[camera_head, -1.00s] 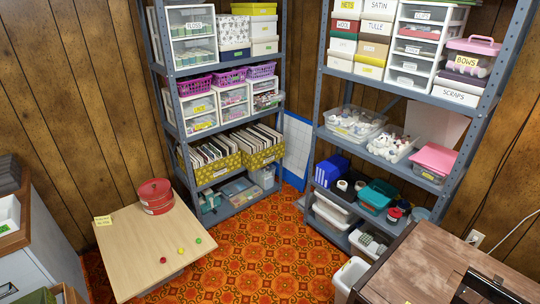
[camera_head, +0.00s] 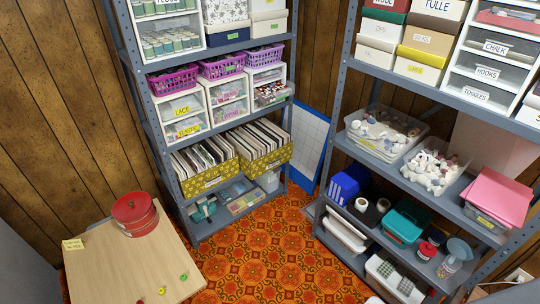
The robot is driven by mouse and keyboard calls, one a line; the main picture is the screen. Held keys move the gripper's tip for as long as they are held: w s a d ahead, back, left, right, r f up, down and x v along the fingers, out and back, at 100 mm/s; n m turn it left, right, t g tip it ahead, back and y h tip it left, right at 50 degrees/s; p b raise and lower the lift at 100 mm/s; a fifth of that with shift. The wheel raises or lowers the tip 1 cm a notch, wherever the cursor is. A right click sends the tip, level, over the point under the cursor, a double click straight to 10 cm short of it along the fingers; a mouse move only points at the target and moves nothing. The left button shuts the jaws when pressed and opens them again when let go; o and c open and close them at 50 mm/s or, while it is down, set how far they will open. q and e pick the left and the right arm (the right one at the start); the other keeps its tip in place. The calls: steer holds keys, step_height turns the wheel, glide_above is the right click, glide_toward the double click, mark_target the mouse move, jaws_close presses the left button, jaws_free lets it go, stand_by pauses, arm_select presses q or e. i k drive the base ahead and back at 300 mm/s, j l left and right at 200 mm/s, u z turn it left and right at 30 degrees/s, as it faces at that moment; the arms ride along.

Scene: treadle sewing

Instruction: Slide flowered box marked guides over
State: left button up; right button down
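Two yellow flowered boxes stand side by side on a lower shelf of the left rack, both packed with upright cards or envelopes. The left yellow flowered box (camera_head: 203,187) and the right yellow flowered box (camera_head: 280,155) each carry a small front label, too small to read, so I cannot tell which is marked guides. They stand close together; the right one sits near the rack's right post. A white box with a dark floral pattern (camera_head: 226,12) sits higher on the same rack, cut by the top edge. Neither of my grippers is in view.
Purple baskets (camera_head: 174,82) and drawer units fill the shelf above. A low wooden table (camera_head: 140,265) with a red round tin (camera_head: 135,212) stands at front left. The right rack (camera_head: 335,110) is full of bins. The orange patterned floor (camera_head: 250,255) between is clear.

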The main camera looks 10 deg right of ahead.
mark_target(261, 146)
steer(key=i+l+u, duration=0.1)
steer(key=i+l, duration=0.2)
steer(key=i, duration=0.25)
steer(key=i+l, duration=0.3)
steer(key=i, duration=0.2)
steer(key=i+l+u, duration=0.15)
steer(key=i+l, duration=0.15)
steer(key=i, duration=0.2)
